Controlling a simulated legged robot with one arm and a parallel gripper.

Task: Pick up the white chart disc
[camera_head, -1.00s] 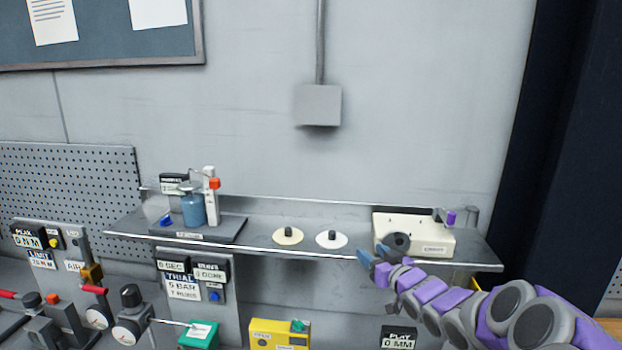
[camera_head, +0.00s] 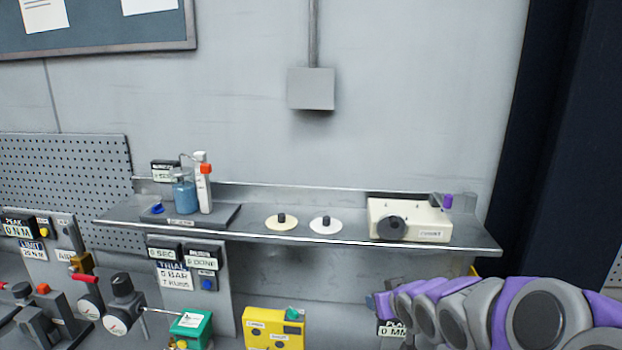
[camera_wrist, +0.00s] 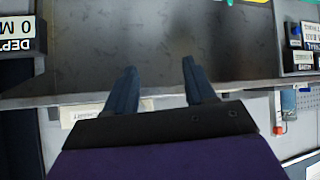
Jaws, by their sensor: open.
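The white chart disc (camera_head: 325,226) lies flat on the grey wall shelf, with a small dark knob standing at its middle. A cream disc (camera_head: 281,222) of similar form lies just left of it. My gripper (camera_head: 374,304) is below the shelf's front edge, to the right of and lower than the white disc, apart from it. In the wrist view my gripper (camera_wrist: 160,66) shows two blue-grey fingers spread apart with nothing between them. Neither disc can be made out in the wrist view.
The shelf's front edge (camera_head: 350,240) lies between my gripper and the discs. A cream box with a dark round dial (camera_head: 410,220) stands right of the discs. A blue bottle (camera_head: 184,197) stands on a dark base at left. Yellow (camera_head: 273,328) and green (camera_head: 191,325) boxes sit below.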

